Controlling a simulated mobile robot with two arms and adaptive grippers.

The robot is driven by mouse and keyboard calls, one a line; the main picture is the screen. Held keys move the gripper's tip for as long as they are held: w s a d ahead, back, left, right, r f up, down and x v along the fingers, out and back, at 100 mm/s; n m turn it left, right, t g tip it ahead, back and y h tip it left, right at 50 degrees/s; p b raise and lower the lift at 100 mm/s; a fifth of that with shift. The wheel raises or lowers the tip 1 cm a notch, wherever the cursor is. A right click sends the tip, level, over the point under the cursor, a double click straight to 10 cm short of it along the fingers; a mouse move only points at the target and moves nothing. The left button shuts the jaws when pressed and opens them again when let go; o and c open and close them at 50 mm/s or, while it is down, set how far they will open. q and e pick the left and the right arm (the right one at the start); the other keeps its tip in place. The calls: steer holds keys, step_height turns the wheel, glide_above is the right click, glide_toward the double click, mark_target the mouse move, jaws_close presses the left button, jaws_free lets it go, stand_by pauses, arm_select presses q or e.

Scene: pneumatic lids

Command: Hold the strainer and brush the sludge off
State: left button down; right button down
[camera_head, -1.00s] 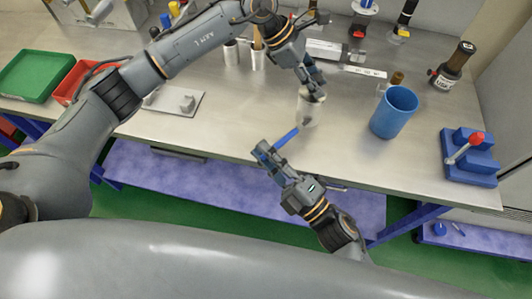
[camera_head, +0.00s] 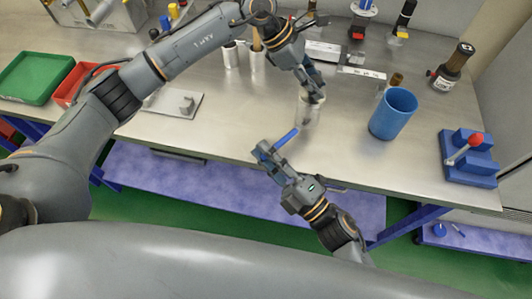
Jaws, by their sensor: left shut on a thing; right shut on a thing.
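My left gripper (camera_head: 314,91) is shut on the strainer (camera_head: 308,113), a pale grey cylinder held roughly upright over the front part of the bench. My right gripper (camera_head: 262,150) is shut on the brush (camera_head: 287,138), whose blue handle points up and right toward the strainer's lower part. The brush's far end is close to the strainer; I cannot tell whether they touch. Sludge on the strainer is too small to make out, and its upper rim is partly hidden by my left gripper.
A blue cup (camera_head: 392,117) stands to the right of the strainer. A blue fixture with a red-knobbed lever (camera_head: 470,165) is at the right edge. A dark bottle (camera_head: 449,68) stands behind. Green (camera_head: 38,76) and red (camera_head: 72,85) trays are at left. The bench's front edge is below the strainer.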

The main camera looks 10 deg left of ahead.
steer(key=shift+w, duration=0.35)
stand_by(0.5)
steer(key=shift+r, duration=0.2)
steer(key=shift+s+r, duration=0.1)
steer(key=shift+r, duration=0.35)
steer(key=shift+r, duration=0.2)
steer(key=shift+r, duration=0.35)
steer(key=shift+f, duration=0.1)
steer(key=shift+w+f, duration=0.2)
steer(key=shift+f, duration=0.35)
steer(key=shift+f, duration=0.1)
